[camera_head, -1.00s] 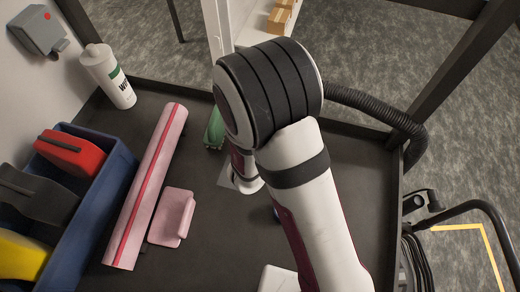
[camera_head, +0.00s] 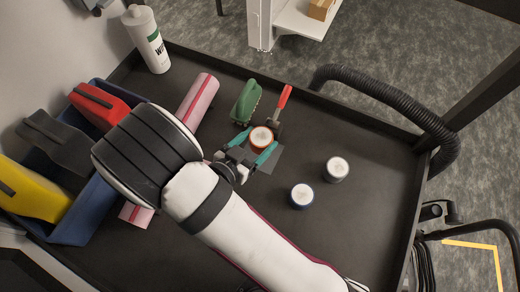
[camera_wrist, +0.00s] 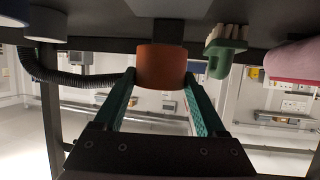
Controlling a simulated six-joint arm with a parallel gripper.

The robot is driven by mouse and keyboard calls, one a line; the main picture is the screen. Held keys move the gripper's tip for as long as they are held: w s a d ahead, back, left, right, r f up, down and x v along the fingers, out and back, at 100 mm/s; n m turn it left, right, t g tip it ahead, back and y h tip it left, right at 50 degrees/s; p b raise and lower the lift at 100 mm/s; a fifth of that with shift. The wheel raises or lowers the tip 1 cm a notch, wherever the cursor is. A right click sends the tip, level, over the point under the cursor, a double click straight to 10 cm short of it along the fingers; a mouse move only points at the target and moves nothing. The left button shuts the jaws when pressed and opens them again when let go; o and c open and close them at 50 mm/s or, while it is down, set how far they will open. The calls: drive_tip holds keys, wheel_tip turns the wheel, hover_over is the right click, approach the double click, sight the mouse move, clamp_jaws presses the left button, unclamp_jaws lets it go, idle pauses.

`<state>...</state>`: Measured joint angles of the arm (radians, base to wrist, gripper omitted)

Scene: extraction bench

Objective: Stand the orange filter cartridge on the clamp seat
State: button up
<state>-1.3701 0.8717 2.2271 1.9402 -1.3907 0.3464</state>
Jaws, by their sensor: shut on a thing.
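The orange filter cartridge (camera_head: 261,136), with a white top, is between the teal fingers of my gripper (camera_head: 252,147), which is shut on it. In the wrist view, which is upside down, the fingers (camera_wrist: 160,76) flank the orange cartridge (camera_wrist: 161,66). The clamp, with a red handle (camera_head: 284,98), is right behind the cartridge in the head view. Its seat is largely hidden by the cartridge and fingers. The cartridge looks roughly upright at the clamp. I cannot tell whether it touches the seat.
A blue-ringed cartridge (camera_head: 302,196) and a grey one (camera_head: 336,169) stand to the right. A blue bin (camera_head: 90,205), pink roll (camera_head: 198,100) and white bottle (camera_head: 147,40) are left. The tray's right side is mostly clear.

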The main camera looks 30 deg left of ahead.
sight(258, 151)
wheel_tip(258, 151, down, 5)
drive_tip(key=shift+f, duration=0.1)
drive_tip(key=shift+f, duration=0.1)
drive_tip(key=o, duration=1.4)
